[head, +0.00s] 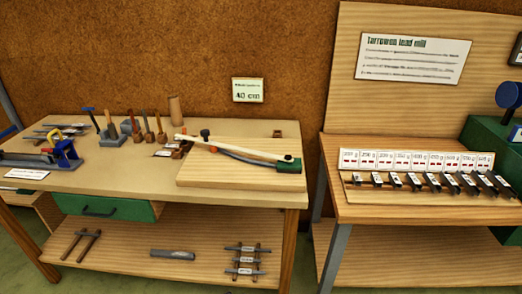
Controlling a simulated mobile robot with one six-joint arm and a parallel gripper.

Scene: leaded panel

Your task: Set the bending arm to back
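A bending jig stands on a pale wooden board (215,176) at the right end of the left workbench. What looks like its bending arm, a long pale bar (235,147), runs from the left end of the board down to the right. Its right end is by a small green block (291,164). A dark knob (205,133) stands near the bar's left part, and a grey curved strip (245,156) lies below the bar. A small brown block (277,133) sits at the board's back edge. My gripper is not in view.
Upright hand tools (143,122) stand in blocks left of the board, and a blue vise-like tool (65,152) is farther left. A second bench (400,212) at right holds a row of dark pieces and labels. The left bench's front middle (130,178) is clear.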

